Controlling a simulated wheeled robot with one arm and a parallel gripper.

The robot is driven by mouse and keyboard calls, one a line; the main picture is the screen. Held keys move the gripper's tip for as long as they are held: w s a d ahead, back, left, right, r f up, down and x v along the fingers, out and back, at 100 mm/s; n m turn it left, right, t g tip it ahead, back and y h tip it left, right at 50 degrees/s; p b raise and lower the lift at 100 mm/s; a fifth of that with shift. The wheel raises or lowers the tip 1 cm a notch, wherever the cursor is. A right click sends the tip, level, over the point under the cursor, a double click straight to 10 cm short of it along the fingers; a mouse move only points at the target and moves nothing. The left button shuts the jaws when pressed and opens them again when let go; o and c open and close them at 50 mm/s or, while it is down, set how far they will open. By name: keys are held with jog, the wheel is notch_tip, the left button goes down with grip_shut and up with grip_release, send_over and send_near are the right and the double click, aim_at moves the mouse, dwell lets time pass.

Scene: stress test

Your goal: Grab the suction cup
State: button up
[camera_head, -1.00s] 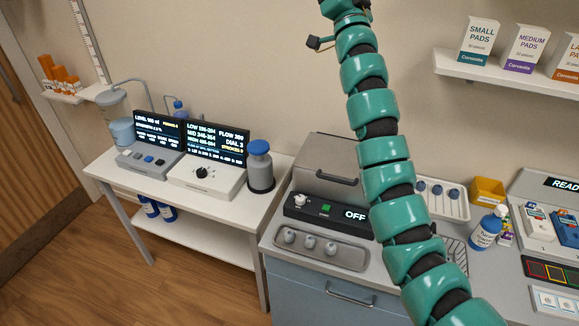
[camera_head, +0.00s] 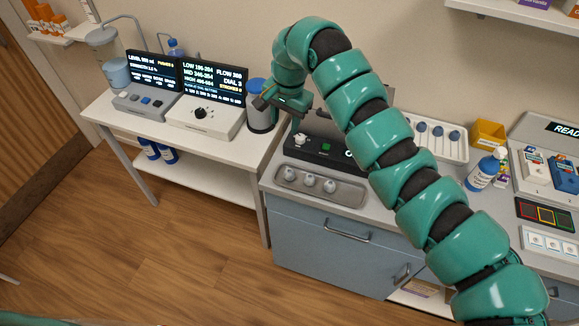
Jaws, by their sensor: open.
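A grey tray (camera_head: 347,190) on the blue cabinet's counter holds a row of small rounded grey pieces (camera_head: 309,181). A white tray (camera_head: 459,153) further right holds several blue-topped pieces (camera_head: 438,131). I cannot tell for sure which of these is the suction cup. My gripper (camera_head: 268,101) is open and seems empty, its fingertips small and dark. It is above and left of the grey tray, overlapping the blue-topped grey canister (camera_head: 261,118) in view; I cannot tell whether they touch. My arm hides part of the counter.
A black control box (camera_head: 325,146) with a green button stands behind the grey tray. A white table (camera_head: 140,130) at left bears two lit displays. The wooden floor in front is clear.

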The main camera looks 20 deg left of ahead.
jog(key=s+d+h, duration=0.1)
jog(key=s+d, duration=0.1)
jog(key=p, duration=0.3)
send_over(289, 171)
jog(key=shift+g, duration=0.4)
jog(key=f, duration=1.1)
jog(key=shift+s+d+f, duration=0.2)
jog(key=shift+f, duration=0.2)
jog(key=shift+w+a+f+p, duration=0.1)
jog(key=shift+f+p, duration=0.65)
jog(key=shift+f, duration=0.85)
jog(key=shift+w+a+f+p, duration=0.1)
jog(key=shift+f+p, duration=0.6)
jog(key=shift+f, duration=0.9)
jog(key=c, duration=0.7)
jog(key=shift+r, duration=0.15)
